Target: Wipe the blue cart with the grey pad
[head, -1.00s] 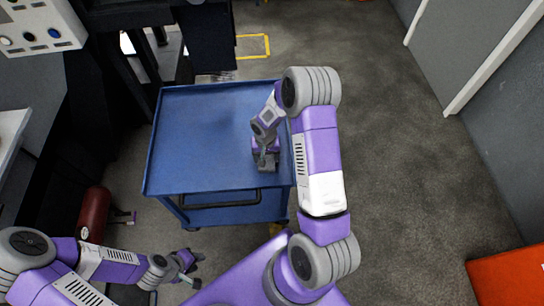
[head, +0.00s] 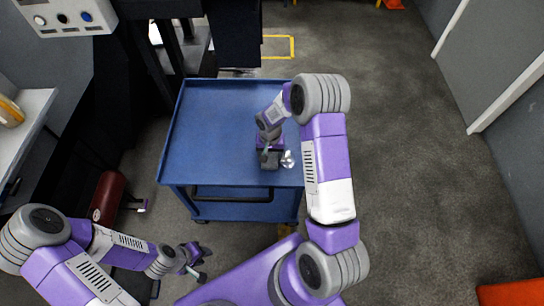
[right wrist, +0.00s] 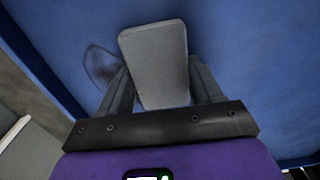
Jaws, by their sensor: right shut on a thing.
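The blue cart (head: 210,135) stands in the middle of the head view, its flat top edged by a low rim. My right gripper (head: 268,155) is over the right front part of the top, shut on the grey pad (head: 270,161). In the right wrist view the pad (right wrist: 155,60) sits between the fingers, over the blue surface; I cannot tell whether it touches. A shiny patch (head: 288,159) lies on the top just right of the pad. A dark, rounded smudge (right wrist: 100,65) shows beside the pad in the wrist view. My left gripper (head: 195,263) is open and empty, in front of the cart.
A dark machine with a button panel (head: 65,17) stands at the left and back. A red cylinder (head: 107,197) is left of the cart. A pale worktop (head: 28,112) is at the far left. Grey floor (head: 410,160) is clear on the right; an orange object (head: 510,292) lies lower right.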

